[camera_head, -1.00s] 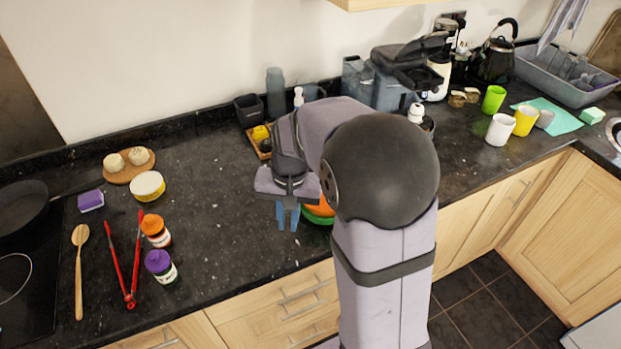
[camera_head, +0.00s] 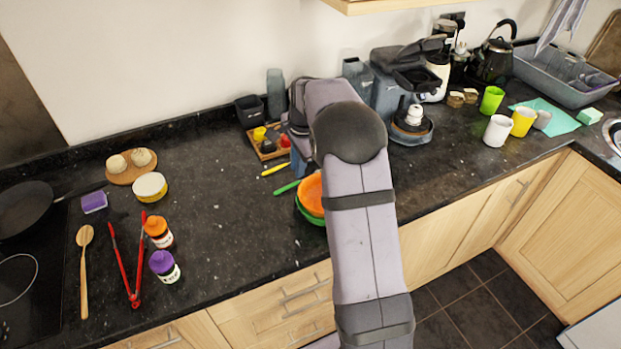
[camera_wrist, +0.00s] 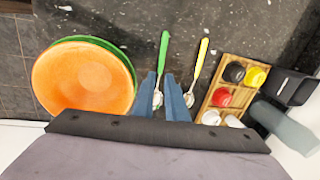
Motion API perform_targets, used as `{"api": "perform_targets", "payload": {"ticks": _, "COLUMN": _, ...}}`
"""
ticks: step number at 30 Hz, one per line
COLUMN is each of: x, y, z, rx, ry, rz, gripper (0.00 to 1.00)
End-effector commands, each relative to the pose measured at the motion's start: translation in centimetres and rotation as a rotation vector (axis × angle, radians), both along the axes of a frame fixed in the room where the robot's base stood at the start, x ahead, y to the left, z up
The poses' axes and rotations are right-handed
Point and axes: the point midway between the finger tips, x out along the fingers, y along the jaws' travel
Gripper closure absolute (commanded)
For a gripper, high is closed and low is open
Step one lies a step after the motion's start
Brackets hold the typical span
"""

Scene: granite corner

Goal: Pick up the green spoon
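The green spoon (camera_wrist: 163,50) lies on the dark counter. Its handle (camera_head: 285,187) shows left of the bowls in the head view, and its bowl end is hidden behind my arm there. In the wrist view its handle extends beyond my fingertips and its metal bowl appears between my two blue fingers. My gripper (camera_wrist: 161,76) is open, with nothing held. I cannot tell how high the fingers are above the spoon. In the head view my gripper (camera_head: 297,163) is partly hidden by my arm.
A yellow spoon (camera_wrist: 203,50) lies just right of the green one in the wrist view. An orange bowl (camera_wrist: 85,80) inside a green bowl (camera_wrist: 128,62) stands to the left. A wooden tray (camera_wrist: 222,88) holds small coloured items.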

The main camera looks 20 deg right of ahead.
Motion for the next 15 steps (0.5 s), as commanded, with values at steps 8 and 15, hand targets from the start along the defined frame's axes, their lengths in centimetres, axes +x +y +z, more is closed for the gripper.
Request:
{"api": "perform_targets", "payload": {"ticks": 8, "x": 0.3, "y": 0.1, "z": -1.8, "rx": 0.000, "ry": 0.002, "rz": 0.003, "gripper": 0.88}}
{"api": "perform_targets", "payload": {"ticks": 15, "x": 0.5, "y": 0.2, "z": -2.6, "rx": 0.001, "ry": 0.005, "rz": 0.004, "gripper": 0.88}}
